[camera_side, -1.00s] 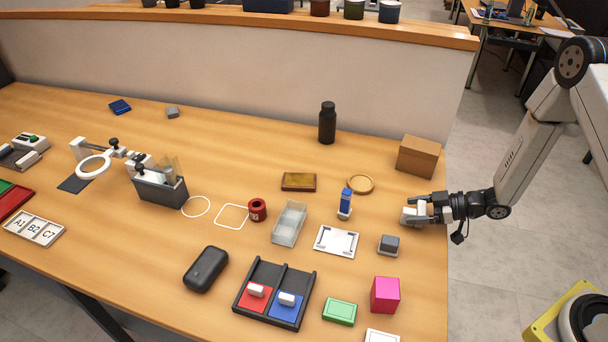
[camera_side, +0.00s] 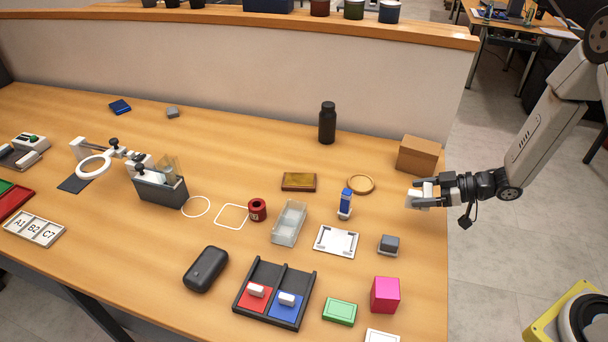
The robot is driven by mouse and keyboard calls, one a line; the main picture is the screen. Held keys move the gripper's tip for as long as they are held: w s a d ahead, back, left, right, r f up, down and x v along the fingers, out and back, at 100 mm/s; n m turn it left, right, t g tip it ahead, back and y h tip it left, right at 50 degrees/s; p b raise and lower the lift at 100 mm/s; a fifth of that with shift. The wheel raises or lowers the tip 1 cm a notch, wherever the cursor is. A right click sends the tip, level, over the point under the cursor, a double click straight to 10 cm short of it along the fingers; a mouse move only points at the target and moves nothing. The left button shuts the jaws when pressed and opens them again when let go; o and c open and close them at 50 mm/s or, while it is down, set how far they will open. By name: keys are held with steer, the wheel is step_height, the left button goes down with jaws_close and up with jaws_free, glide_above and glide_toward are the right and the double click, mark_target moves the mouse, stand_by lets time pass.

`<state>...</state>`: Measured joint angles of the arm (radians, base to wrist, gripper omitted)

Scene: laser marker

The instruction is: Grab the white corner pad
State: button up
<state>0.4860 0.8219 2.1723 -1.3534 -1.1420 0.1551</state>
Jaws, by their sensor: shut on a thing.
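My gripper (camera_side: 424,194) is at the right end of the table, reaching in from the right. It is shut on a small white piece, the white corner pad (camera_side: 427,188), which shows between the fingers. The fingers cover part of the pad, so its full shape is hidden. The pad appears to be held a little above the tabletop, in front of the brown box.
A brown box (camera_side: 418,155) stands just behind my gripper. A white plate with corner marks (camera_side: 336,241), a grey block (camera_side: 388,244), a blue-and-white bottle (camera_side: 345,204) and a pink cube (camera_side: 385,295) are to the left and front. Bare wood lies between them.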

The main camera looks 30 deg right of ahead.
mark_target(424, 189)
steer(key=shift+r, duration=2.1)
steer(key=shift+w, duration=0.1)
